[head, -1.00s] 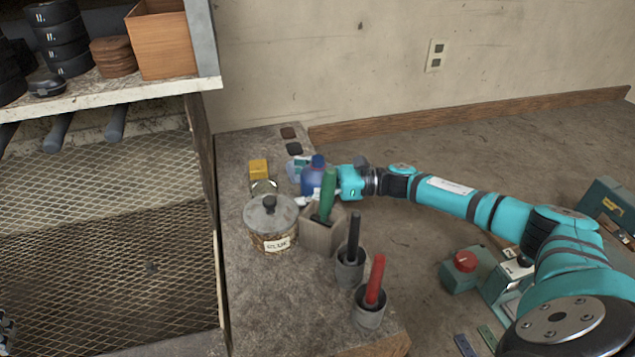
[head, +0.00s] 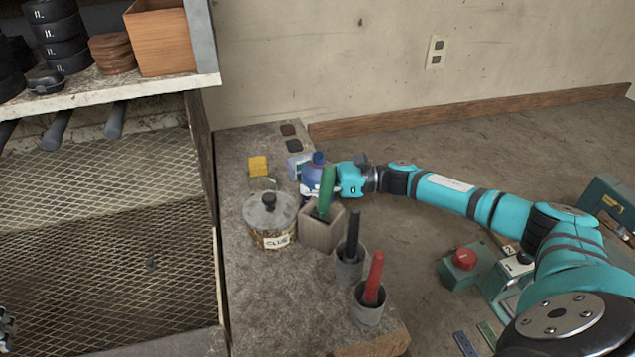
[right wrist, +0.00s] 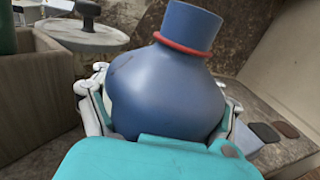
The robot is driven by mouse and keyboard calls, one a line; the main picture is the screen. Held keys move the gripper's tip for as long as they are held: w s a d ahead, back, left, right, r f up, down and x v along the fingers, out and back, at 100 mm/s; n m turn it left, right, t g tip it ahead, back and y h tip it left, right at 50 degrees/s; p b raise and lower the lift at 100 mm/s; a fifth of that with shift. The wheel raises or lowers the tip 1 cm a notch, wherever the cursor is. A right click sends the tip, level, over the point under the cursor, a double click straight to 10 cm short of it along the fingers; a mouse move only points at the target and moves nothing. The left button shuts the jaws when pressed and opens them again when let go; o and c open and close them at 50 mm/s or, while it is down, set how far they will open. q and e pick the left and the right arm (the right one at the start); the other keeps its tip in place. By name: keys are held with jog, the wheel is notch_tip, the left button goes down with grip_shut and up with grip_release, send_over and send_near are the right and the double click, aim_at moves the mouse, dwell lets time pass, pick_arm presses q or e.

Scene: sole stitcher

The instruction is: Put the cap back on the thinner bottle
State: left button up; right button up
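A blue bottle (head: 313,178) stands near the back of the narrow grey bench. In the right wrist view the bottle (right wrist: 160,95) has a red ring at its neck and a blue cylindrical top above it. I cannot tell whether that top is a separate cap; no loose cap is clearly seen. My right gripper (head: 310,190) reaches in from the right, its fingers on both sides of the body and appearing closed against it. The bottle's base is hidden. A small part of what may be my left gripper (head: 6,328) shows at the left edge.
A green-handled tool (head: 327,190) in a square holder (head: 320,232) stands just in front of the bottle. A glue jar (head: 270,222), a black-handled tool (head: 353,235) and a red-handled tool (head: 374,278) are nearer. A yellow block (head: 258,166) lies left. The bench's front left is clear.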

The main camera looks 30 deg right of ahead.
jog(key=shift+c, duration=0.5)
jog(key=shift+r, duration=0.2)
